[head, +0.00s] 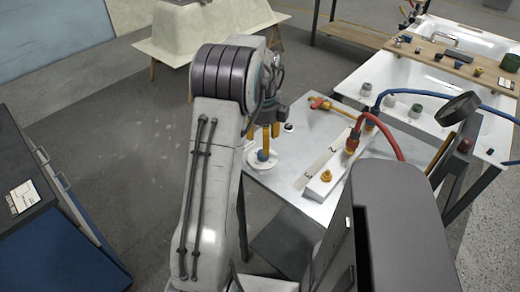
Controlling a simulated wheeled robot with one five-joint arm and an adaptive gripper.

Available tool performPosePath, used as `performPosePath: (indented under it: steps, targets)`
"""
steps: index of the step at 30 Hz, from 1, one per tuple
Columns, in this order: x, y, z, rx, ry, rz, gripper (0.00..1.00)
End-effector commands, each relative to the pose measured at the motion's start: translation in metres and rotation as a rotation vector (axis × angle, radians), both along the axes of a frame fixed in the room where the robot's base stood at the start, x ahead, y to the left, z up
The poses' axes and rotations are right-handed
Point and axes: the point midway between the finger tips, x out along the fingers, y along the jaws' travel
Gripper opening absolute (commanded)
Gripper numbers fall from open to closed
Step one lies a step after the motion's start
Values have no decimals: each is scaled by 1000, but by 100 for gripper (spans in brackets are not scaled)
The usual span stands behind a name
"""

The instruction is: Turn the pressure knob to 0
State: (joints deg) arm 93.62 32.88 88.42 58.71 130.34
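A white bar-shaped block (336,168) lies on the metal table. A small yellow knob (326,176) sits on its near end; I cannot tell whether this is the pressure knob, and no scale or 0 mark is readable. My gripper (270,126) hangs past the end of my arm, left of the block and apart from the yellow knob. My arm partly hides it, and its fingers are too small to tell open from shut.
A white dish (262,170) with a yellow and blue upright piece (263,154) is below my gripper. White tubs (405,128) with several small pots stand right. A blue cabinet (60,255) is left; floor between is clear.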

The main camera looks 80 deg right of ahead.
Motion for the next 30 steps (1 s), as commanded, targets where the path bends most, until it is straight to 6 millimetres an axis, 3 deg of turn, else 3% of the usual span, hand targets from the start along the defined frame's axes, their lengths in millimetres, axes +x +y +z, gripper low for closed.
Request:
performPosePath:
  steps: [12,27,30]
  targets:
    - [1,1,-47,3,0,4,59]
    - [1,1,-56,0,0,5,60]
    - [1,1,-56,0,0,5,51]
